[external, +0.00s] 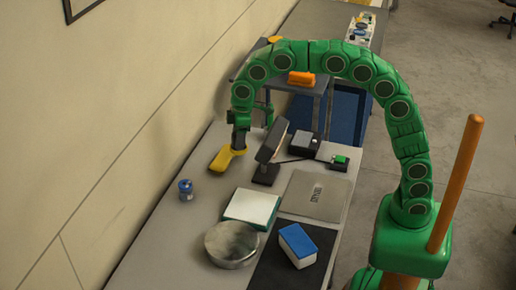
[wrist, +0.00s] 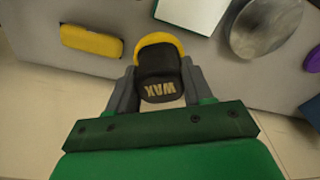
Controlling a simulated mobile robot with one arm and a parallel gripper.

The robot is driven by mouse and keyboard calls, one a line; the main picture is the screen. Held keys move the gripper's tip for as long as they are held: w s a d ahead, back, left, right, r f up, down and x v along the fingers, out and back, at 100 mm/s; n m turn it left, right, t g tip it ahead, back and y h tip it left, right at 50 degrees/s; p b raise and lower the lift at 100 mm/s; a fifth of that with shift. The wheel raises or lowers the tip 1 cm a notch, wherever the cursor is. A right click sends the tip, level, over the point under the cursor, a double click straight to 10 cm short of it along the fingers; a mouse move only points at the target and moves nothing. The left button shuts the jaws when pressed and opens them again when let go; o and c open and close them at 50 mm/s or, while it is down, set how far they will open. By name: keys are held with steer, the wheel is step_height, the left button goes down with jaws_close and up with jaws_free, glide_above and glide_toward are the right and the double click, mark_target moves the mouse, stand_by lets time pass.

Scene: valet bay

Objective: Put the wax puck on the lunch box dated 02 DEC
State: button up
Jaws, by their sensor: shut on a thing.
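My gripper (wrist: 162,84) is shut on the wax puck (wrist: 158,68), a dark piece with a yellow rounded edge and the word WAX on it. The gripper's two grey fingers press its sides in the wrist view. In the external view my gripper (external: 239,143) is over the far left part of the bench near the wall; I cannot clearly separate the puck there from the yellow block. A white box with a blue lid (external: 298,240) stands at the near right of the bench. No date can be read on anything, so I cannot tell which thing is the lunch box dated 02 DEC.
A yellow block (external: 221,159) lies by my gripper. A tilted dark screen (external: 270,142) on a stand is to its right. A green-edged white pad (external: 252,207), a round metal tin (external: 231,244), a small blue jar (external: 186,190) and a grey printed mat (external: 316,195) lie nearer.

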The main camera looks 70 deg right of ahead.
steer(key=s+a+r+n, duration=0.1)
steer(key=s+a+n, duration=0.1)
steer(key=s+a, duration=0.55)
steer(key=s+a+r+n, duration=0.15)
steer(key=s+a, duration=0.25)
steer(key=s, duration=0.7)
steer(key=s+f+n, duration=0.2)
steer(key=s+n, duration=0.2)
steer(key=s, duration=1.5)
glide_toward(297, 241)
steer(key=shift+w+f+g, duration=0.25)
steer(key=shift+f+g, duration=0.05)
steer(key=shift+f, duration=0.05)
steer(key=shift+w+a+f, duration=0.1)
steer(key=shift+w+f, duration=0.05)
steer(key=shift+f, duration=1.6)
steer(key=shift+f, duration=0.15)
steer(key=o, duration=1)
